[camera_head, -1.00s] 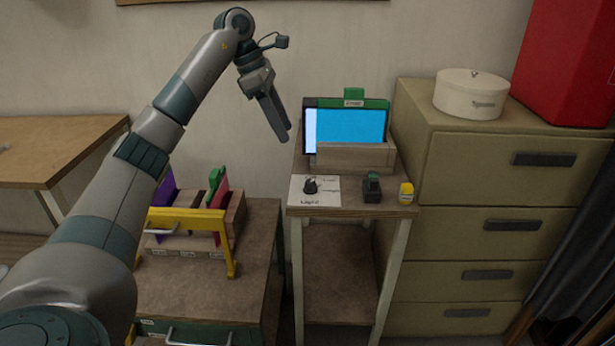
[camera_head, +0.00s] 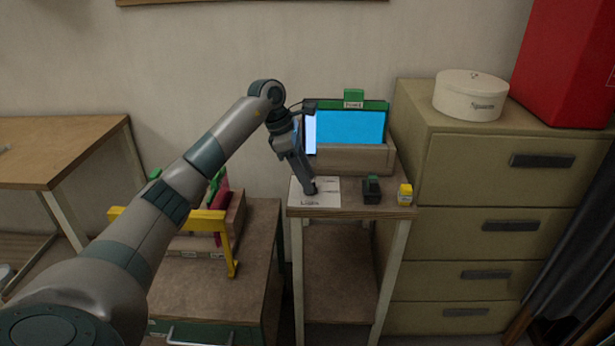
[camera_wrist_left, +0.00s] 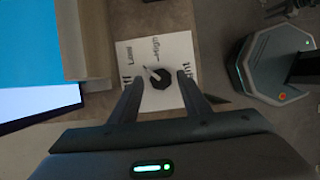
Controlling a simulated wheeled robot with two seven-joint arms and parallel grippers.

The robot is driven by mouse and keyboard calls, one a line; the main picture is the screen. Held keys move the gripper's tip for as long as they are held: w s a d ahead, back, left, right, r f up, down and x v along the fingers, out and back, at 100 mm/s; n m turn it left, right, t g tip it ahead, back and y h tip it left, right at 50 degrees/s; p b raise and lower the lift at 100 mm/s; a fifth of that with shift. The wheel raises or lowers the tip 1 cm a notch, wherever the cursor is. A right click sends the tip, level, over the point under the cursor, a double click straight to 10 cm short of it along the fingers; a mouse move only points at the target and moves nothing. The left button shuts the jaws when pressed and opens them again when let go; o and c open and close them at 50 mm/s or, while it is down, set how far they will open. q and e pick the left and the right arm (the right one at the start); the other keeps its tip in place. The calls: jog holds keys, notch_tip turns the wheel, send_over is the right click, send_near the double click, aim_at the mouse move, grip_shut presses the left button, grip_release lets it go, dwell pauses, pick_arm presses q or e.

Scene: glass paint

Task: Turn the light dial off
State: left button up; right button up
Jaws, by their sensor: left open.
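The light dial (camera_wrist_left: 158,76) is a black knob with a pale pointer on a white label card (camera_wrist_left: 178,46). In the left wrist view the card shows "Low", "High" and a partly covered word ending in "ff". The pointer is turned toward the side with "Low" and "High". My left gripper (camera_wrist_left: 160,82) is open, with one fingertip on each side of the knob; I cannot tell if they touch it. In the head view my left gripper (camera_head: 311,190) points down at the card (camera_head: 325,194) and hides the dial. My right gripper is not in view.
A wooden box with a blue panel (camera_head: 350,127) stands behind the card on the small table. A black object with a green top (camera_head: 372,190) and a yellow bottle (camera_head: 405,194) stand to the right. A yellow-framed rack (camera_head: 233,248) is at left.

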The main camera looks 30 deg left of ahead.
pick_arm(q)
jog(key=shift+d+f, duration=0.1)
jog(key=shift+f, duration=0.2)
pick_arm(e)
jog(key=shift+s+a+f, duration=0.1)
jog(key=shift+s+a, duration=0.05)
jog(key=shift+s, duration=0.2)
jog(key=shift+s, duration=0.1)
pick_arm(q)
jog(key=c, duration=1)
jog(key=shift+c, duration=0.2)
jog(key=shift+n, duration=0.3)
jog(key=n+t+y, duration=0.1)
jog(key=n, duration=0.3)
jog(key=shift+s+d, duration=0.1)
jog(key=n, duration=0.2)
jog(key=n+t+y, duration=0.1)
jog(key=n, duration=0.1)
jog(key=shift+d+y, duration=0.15)
jog(key=shift+y, duration=0.15)
jog(key=shift+n, duration=0.3)
